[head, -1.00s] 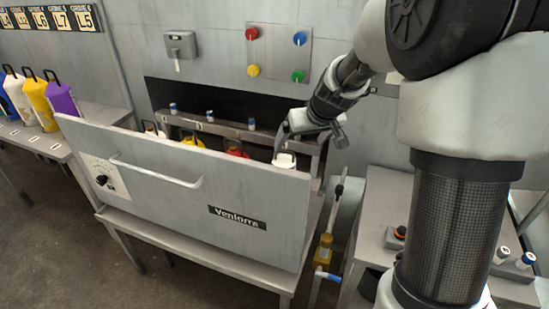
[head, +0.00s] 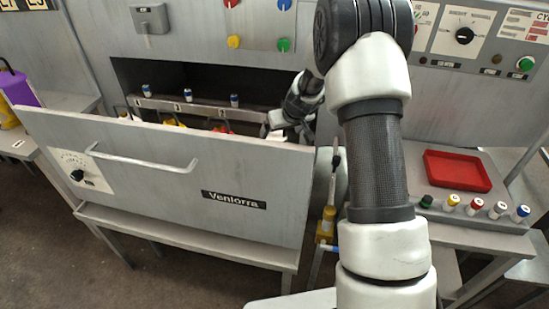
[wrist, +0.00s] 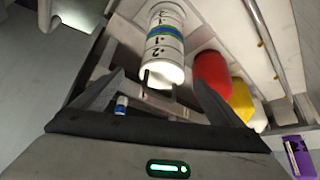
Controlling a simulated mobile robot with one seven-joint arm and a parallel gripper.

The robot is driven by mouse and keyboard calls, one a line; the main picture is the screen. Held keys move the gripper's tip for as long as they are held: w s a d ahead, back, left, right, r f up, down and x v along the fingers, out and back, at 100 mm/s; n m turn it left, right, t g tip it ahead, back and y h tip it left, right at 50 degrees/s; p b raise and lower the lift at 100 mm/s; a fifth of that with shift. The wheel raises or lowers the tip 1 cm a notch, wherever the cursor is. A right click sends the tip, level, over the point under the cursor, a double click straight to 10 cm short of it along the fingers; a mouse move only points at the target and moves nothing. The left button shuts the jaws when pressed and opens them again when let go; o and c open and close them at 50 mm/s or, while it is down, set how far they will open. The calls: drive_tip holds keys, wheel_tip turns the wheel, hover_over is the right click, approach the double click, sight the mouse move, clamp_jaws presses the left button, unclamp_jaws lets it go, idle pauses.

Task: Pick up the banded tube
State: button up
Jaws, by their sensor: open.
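In the wrist view, a white cylinder with blue and green bands and dark marks (wrist: 165,45) lies between and ahead of the fingers of my gripper (wrist: 159,79). It looks like the banded tube. My gripper is open, and I cannot tell whether either finger touches the cylinder. In the head view my gripper (head: 274,124) is low at the right end of the opening behind the grey Venlorra panel. The panel and my arm hide most of the cylinder there.
A red cylinder (wrist: 211,75) and a yellow one (wrist: 240,98) stand beside the white one. The Venlorra panel (head: 150,190) walls the front. Small blue-capped tubes (head: 188,95) line the ledge behind. A red tray (head: 457,171) and several capped tubes (head: 475,206) are at right.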

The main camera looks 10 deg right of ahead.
sight(275, 137)
drive_tip(key=x, duration=0.3)
drive_tip(key=shift+f, duration=0.1)
drive_tip(key=shift+w+a+r+x, duration=0.1)
drive_tip(key=shift+a+x, duration=0.05)
drive_tip(key=shift+x, duration=0.7)
drive_tip(key=shift+w+a+r+x, duration=0.1)
drive_tip(key=shift+x, duration=0.8)
drive_tip(key=shift+w+a+x, duration=0.1)
drive_tip(key=shift+a+x, duration=0.05)
drive_tip(key=shift+x, duration=0.7)
drive_tip(key=c, duration=1.9)
